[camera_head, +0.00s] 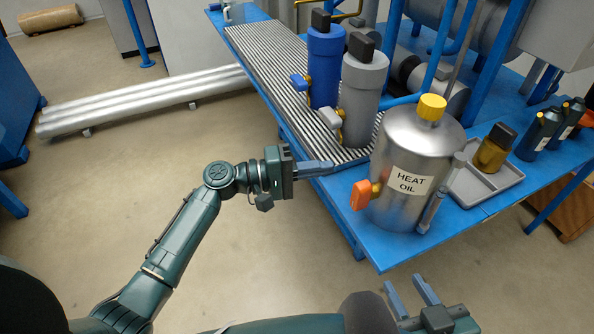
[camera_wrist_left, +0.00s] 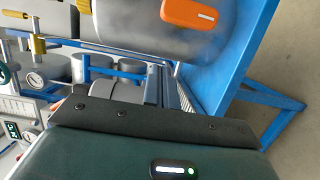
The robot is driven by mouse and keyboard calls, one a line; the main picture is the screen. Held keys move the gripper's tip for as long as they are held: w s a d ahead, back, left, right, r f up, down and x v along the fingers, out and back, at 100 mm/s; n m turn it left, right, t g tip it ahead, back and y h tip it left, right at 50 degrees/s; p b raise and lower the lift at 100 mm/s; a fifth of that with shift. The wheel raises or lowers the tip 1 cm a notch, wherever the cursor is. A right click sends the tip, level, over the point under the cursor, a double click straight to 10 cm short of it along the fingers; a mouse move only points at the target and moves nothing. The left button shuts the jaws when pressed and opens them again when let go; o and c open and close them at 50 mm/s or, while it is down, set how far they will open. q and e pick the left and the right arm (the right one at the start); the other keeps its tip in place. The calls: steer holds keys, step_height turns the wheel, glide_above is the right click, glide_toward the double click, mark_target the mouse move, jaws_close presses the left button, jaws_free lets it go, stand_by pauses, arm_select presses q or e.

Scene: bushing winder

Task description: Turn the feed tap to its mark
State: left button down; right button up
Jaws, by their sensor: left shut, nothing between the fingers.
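A silver tank labelled HEAT OIL (camera_head: 403,180) with a yellow cap stands at the near end of the blue bench. Its orange tap handle (camera_head: 361,195) points up and slightly right, on the tank's lower left side. In the left wrist view the orange handle (camera_wrist_left: 193,14) shows a white line. A blue cylinder (camera_head: 325,70) has a blue tap handle (camera_head: 299,83), and a grey cylinder (camera_head: 361,95) has a pale tap handle (camera_head: 331,118). My left gripper (camera_head: 331,166) is shut and empty, left of and above the orange handle, apart from it. My right gripper (camera_head: 408,287) is open and empty.
A grey tray (camera_head: 482,197) with an amber bottle (camera_head: 495,148) lies right of the tank. Dark bottles (camera_head: 540,133) stand further right. A ribbed bed (camera_head: 270,55) runs along the bench behind my left gripper. Floor left of the bench is clear near my arm.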

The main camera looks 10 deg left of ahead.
mark_target(361, 196)
arm_select(q)
steer(key=d, duration=0.1)
steer(key=s+d, duration=0.1)
steer(key=d, duration=0.1)
steer(key=s+d, duration=0.1)
steer(key=shift+s+d, duration=0.15)
steer(key=shift+d, duration=0.2)
steer(key=shift+r+m, duration=0.1)
steer(key=shift+m, duration=0.3)
steer(key=shift+s+r+m, duration=0.1)
steer(key=shift+m, duration=0.3)
